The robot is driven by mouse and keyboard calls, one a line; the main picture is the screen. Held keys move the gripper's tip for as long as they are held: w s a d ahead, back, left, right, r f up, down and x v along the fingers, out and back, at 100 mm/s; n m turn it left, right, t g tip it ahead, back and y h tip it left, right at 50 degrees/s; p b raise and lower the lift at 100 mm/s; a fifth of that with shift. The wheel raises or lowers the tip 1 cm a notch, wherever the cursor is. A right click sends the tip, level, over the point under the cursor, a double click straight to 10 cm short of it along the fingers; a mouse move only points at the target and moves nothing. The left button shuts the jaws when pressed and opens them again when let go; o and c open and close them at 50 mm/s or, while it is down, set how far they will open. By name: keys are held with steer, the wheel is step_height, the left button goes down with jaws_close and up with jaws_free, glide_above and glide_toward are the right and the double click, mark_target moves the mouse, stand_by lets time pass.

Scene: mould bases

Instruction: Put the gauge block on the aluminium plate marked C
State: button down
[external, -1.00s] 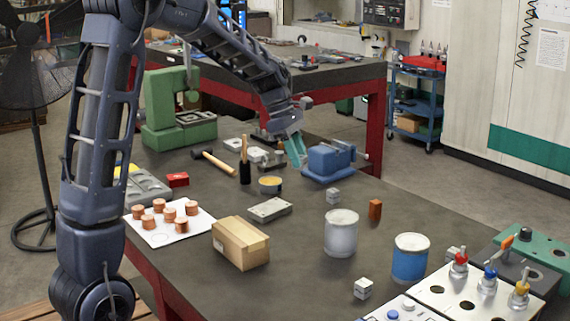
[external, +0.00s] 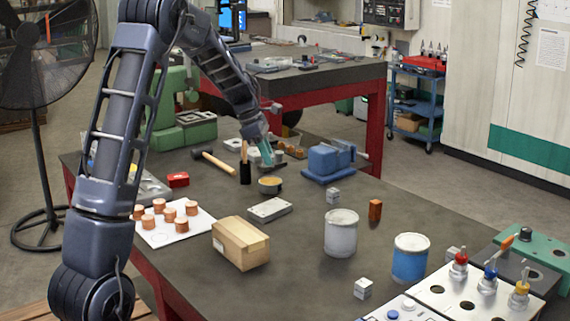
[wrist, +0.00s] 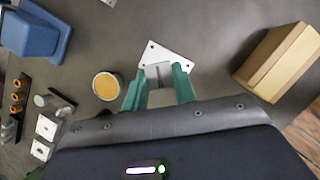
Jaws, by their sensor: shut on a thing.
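My gripper (external: 267,153) hangs above the bench, behind the yellow-topped tin. In the wrist view its green fingers (wrist: 160,92) are shut on a small grey block, which I take to be the gauge block (wrist: 158,72). The fingers hide part of it, and it cannot be made out in the external view. An aluminium plate (wrist: 178,58) with corner holes shows beyond the fingers in the wrist view. It appears to be the grey plate (external: 268,210) lying flat on the bench in the external view. The held block overlaps the plate in the wrist view. No letter is readable on it.
A cardboard box (external: 240,245) is in front of the plate. Copper pieces sit on a white sheet (external: 158,239). Bare bench lies right of the plate.

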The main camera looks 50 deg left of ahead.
step_height(320, 180, down, 13)
stand_by(0.6)
steer(key=shift+f, duration=0.15)
steer(key=c, duration=1.1)
jaws_free()
